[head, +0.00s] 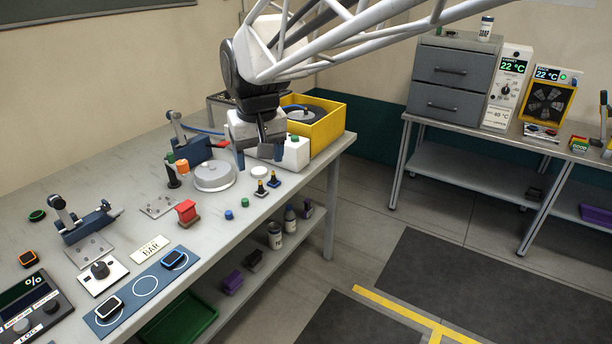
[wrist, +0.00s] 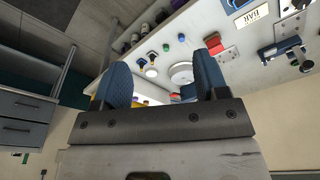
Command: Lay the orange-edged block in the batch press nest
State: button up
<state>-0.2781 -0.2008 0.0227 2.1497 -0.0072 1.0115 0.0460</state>
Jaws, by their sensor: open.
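A small dark block with an orange edge (head: 27,258) lies on the bench at the far left. Two blue toggle clamps, one near (head: 88,222) and one farther back (head: 192,150), stand beside drilled plates; I cannot tell which is the batch press nest. My gripper (head: 260,156) is open and empty above the bench's far end. Its spread fingers show in the wrist view (wrist: 160,75).
A round grey disc (head: 214,176), a red block (head: 187,211), small blue and yellow pieces (head: 267,184) and a yellow bin (head: 318,132) stand on the bench. A BAR label (head: 150,249) and a knob box (head: 102,274) lie near the blue strip.

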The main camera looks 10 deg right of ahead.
jog(key=s+d+f+m, duration=0.1)
jog(key=s+d+f, duration=0.3)
jog(key=s+d, duration=0.3)
jog(key=s+d+f+m, duration=0.2)
jog(key=s+d+f, duration=0.2)
jog(key=s+d, duration=0.4)
jog(key=s, duration=0.7)
jog(key=shift+s+f+t+h, duration=0.2)
jog(key=shift+s+t+h, duration=0.1)
jog(key=shift+s+t, duration=0.1)
jog(key=shift+o, duration=0.5)
jog(key=shift+d, duration=0.1)
jog(key=o, duration=0.3)
jog(key=shift+w+r, duration=0.1)
